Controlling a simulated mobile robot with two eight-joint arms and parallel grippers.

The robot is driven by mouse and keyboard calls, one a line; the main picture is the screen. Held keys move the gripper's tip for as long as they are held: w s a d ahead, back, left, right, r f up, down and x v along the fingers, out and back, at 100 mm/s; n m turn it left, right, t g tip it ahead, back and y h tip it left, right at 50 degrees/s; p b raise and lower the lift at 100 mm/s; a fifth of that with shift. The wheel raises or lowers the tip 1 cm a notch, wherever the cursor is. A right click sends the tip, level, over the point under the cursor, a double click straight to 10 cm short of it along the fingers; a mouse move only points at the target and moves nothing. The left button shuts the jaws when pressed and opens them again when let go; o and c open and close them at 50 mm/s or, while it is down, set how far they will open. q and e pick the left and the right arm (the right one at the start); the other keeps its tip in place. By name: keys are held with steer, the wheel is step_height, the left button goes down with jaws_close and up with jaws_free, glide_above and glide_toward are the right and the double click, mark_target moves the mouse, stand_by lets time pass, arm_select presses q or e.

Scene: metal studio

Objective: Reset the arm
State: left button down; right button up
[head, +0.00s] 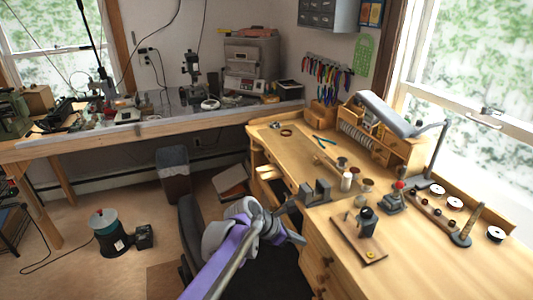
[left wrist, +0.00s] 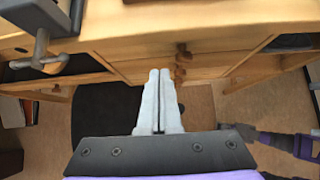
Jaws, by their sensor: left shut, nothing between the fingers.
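My left arm, purple and grey, rises from the bottom of the head view. Its gripper (head: 298,238) is in front of the workbench's front edge, near a grey metal block. In the left wrist view the two pale fingers (left wrist: 160,80) lie side by side, shut, with nothing between them. Below their tips are the bench front and dark floor area. A purple and dark grey part of my own body shows at the right edge of that view. I cannot make out my right gripper in either view.
The wooden workbench (head: 440,245) on the right holds a grey vise-like block (head: 316,191), a small wooden stand (head: 358,240) and a lamp (head: 385,113). A dark chair (head: 192,228) stands close to my left arm. Open floor (head: 75,270) lies at left.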

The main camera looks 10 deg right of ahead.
arm_select(q)
steer(key=s+a+r+m+t+y, duration=0.15)
steer(key=s+a+m, duration=0.45)
steer(key=a, duration=0.6)
steer(key=s+a+f+m+y+p, duration=0.1)
steer(key=s+a+f+m+y, duration=0.1)
steer(key=s+a+m, duration=0.5)
steer(key=s+a+f+m+t+y+p, duration=0.1)
steer(key=s+a+f+m+y, duration=0.2)
steer(key=s+a, duration=1.1)
steer(key=m+y, duration=0.2)
steer(key=m, duration=0.2)
steer(key=shift+m, duration=0.4)
steer(key=shift+t, duration=0.25)
